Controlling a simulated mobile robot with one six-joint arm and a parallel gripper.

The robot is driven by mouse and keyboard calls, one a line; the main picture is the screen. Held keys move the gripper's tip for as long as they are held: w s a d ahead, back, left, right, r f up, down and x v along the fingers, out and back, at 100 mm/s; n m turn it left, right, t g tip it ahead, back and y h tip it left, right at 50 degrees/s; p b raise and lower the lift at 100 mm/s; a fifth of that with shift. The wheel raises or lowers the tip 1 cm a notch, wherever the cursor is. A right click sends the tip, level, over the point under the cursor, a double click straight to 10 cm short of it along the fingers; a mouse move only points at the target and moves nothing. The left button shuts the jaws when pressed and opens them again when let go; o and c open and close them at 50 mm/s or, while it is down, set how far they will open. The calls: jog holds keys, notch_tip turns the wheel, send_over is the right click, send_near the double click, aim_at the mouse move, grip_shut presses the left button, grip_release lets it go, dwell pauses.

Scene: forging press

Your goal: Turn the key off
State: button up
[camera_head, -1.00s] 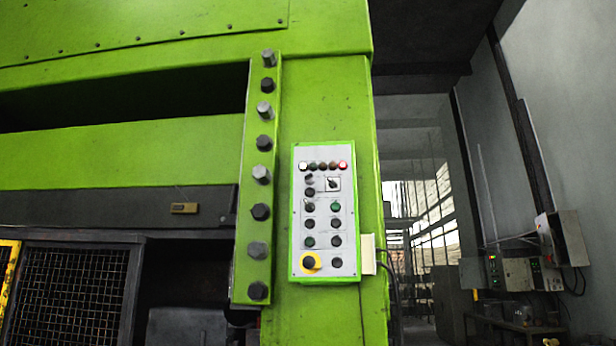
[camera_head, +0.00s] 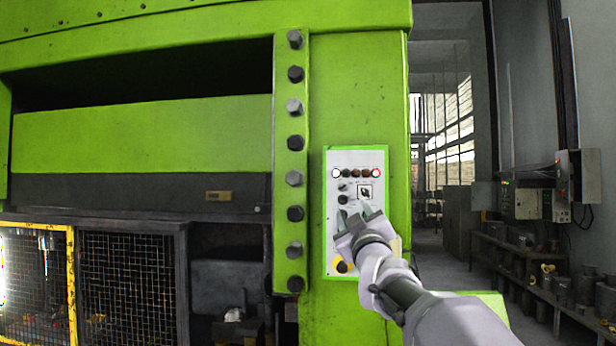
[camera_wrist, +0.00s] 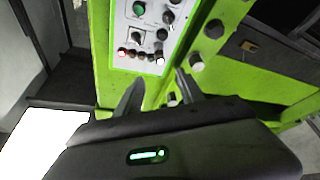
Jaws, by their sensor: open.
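The control panel (camera_head: 340,240) is a pale plate with a green border on the green press column. A dark key-like switch (camera_head: 365,190) sits on a small white square plate near its upper right. I cannot make out its exact turn angle. In the wrist view the panel appears upside down, with the key-like switch (camera_wrist: 136,37) near its lower left. My gripper (camera_head: 352,212) is in front of the panel, below the switch in the head view and apart from it. In the wrist view its two fingers (camera_wrist: 158,80) are spread with nothing between them. My arm hides the panel's lower right.
Several coloured lamps (camera_head: 357,173) line the panel's top. Large bolts (camera_head: 295,137) stick out along the column to the left. A yellow-framed mesh guard (camera_head: 72,285) stands lower left.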

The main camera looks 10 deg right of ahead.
aim_at(343, 187)
jog(key=p+x, duration=0.5)
jog(key=x, duration=0.2)
jog(key=p+x, duration=0.5)
jog(key=x, duration=0.3)
jog(key=shift+d, duration=0.25)
jog(key=shift+w+p, duration=0.7)
jog(key=shift+s, duration=0.1)
jog(key=shift+d, duration=0.1)
grip_shut()
